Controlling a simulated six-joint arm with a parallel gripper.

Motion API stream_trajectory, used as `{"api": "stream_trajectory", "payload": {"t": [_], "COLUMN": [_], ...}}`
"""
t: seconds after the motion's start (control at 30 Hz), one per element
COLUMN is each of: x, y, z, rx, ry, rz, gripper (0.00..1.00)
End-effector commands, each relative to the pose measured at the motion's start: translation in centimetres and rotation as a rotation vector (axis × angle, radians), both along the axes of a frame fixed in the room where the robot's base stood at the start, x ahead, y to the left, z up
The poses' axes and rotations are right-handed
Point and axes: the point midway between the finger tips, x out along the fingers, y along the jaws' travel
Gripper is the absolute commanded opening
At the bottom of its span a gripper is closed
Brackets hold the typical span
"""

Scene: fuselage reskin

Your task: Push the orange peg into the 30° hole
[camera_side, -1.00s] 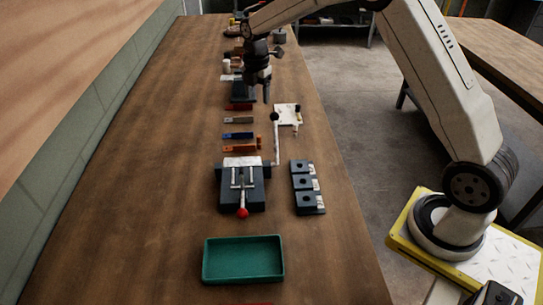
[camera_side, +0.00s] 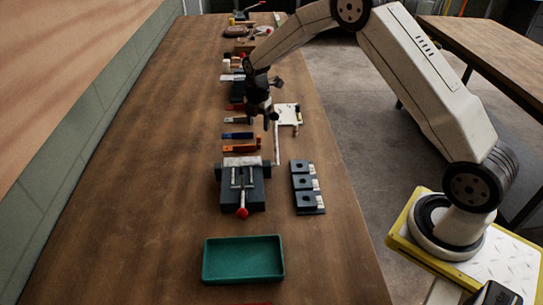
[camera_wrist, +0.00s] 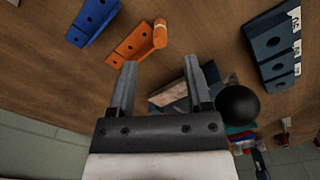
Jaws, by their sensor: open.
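An orange bar with holes (camera_side: 238,148) lies on the bench just beyond the vise. A short upright orange peg stands at its right end (camera_side: 259,142). In the wrist view the bar (camera_wrist: 130,46) and the peg (camera_wrist: 160,33) lie ahead of the fingertips. The dark block with several holes and white labels (camera_side: 307,187) sits right of the vise; it also shows in the wrist view (camera_wrist: 273,45). Its labels are too small to read, so I cannot tell which hole is 30°. My gripper (camera_wrist: 160,66) is open and empty, above the bench beyond the orange bar (camera_side: 264,114).
A blue bar (camera_side: 238,135) lies beyond the orange one. A vise (camera_side: 242,190) with a red-knobbed handle stands nearer. A pale rod (camera_side: 277,150) rises near my gripper; a black ball (camera_wrist: 237,104) shows close to the right finger. A green tray (camera_side: 243,278) sits at the front.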

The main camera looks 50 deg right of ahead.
Motion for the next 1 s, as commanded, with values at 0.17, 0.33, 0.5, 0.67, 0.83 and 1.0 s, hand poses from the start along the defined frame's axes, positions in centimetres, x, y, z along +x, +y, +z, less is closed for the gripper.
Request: {"api": "stream_trajectory", "payload": {"t": [0.17,0.33,0.5,0.67,0.83,1.0], "x": [0.0,-0.1,-0.1,0.0,0.0,0.0], "y": [0.0,0.0,0.0,0.0,0.0,0.0], "z": [-0.5,-2.1,-4.3,-5.8,-6.2,-6.2], "rx": [0.000,0.001,0.001,0.000,0.000,0.000], "ry": [0.001,0.002,0.002,0.000,-0.001,-0.001], "rz": [0.000,0.000,0.000,0.000,0.000,0.000], "gripper": [0.64,0.64,0.64,0.64,0.64,0.64]}}
